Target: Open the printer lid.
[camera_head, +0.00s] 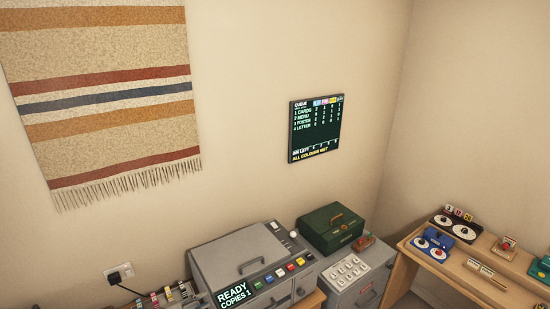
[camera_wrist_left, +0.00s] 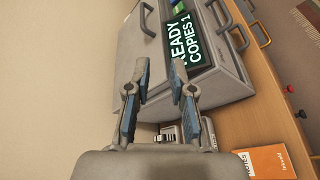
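The grey printer (camera_head: 215,262) stands at the bottom middle of the head view. Its flat lid appears closed, with a curved handle (camera_head: 252,265) on top. A display on its front reads READY COPIES 1 (camera_head: 234,297). In the left wrist view the printer (camera_wrist_left: 135,42) lies beyond my left gripper (camera_wrist_left: 160,75), turned on its side, with its display (camera_wrist_left: 188,40) near the top. My left gripper's two fingers are apart with nothing between them, pointing toward the printer. Whether they touch it cannot be told. I see no gripper in the head view.
A green box (camera_head: 331,230) sits on a grey cabinet (camera_head: 370,296) right of the printer. Colour buttons line the printer's front. A wooden desk (camera_head: 455,268) with dials stands at right. An orange booklet (camera_wrist_left: 266,162) lies on wood in the wrist view.

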